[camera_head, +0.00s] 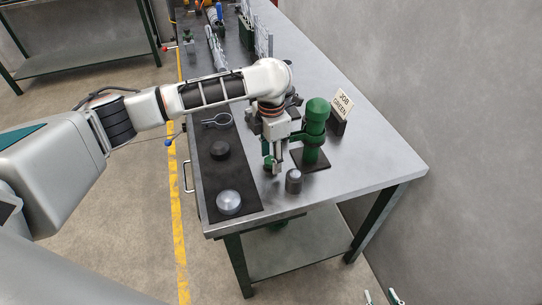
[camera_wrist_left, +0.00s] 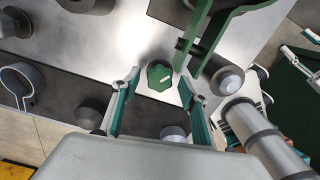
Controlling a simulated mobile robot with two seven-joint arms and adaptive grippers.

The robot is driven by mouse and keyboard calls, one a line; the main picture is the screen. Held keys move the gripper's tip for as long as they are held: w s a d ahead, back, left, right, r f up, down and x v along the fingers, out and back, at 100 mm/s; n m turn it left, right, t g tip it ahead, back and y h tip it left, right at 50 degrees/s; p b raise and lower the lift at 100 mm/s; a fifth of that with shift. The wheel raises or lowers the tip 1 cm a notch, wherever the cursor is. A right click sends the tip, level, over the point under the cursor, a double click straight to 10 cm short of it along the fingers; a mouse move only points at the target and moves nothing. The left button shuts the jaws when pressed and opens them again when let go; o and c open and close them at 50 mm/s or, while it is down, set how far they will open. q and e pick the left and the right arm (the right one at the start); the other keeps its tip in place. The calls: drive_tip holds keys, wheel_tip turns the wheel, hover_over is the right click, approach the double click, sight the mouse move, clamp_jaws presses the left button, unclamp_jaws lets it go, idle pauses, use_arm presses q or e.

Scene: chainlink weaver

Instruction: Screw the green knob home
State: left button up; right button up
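The green knob (camera_wrist_left: 160,76), with a pale mark on its top, shows in the left wrist view over the bare metal bench. My left gripper (camera_wrist_left: 159,80) has its two teal-padded fingers apart, one on each side of the knob, with visible gaps. In the head view my left gripper (camera_head: 274,168) points down beside the green stand (camera_head: 315,120) and largely hides the knob. What lies under the knob is hidden. My right gripper (camera_head: 382,298) shows only as two separated fingertips at the bottom edge of the head view, off the bench, with nothing seen between them.
The dark mat (camera_head: 232,178) holds a ring clamp (camera_head: 217,120), a black knob (camera_head: 220,150) and a silver knob (camera_head: 229,202). A "JOB GREEN" card (camera_head: 343,103) stands behind the stand. The bench's right side is clear.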

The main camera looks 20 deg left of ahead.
sight(271, 159)
use_arm(q)
drive_tip(key=shift+r, duration=0.15)
wheel_tip(271, 159, up, 12)
idle(0.5)
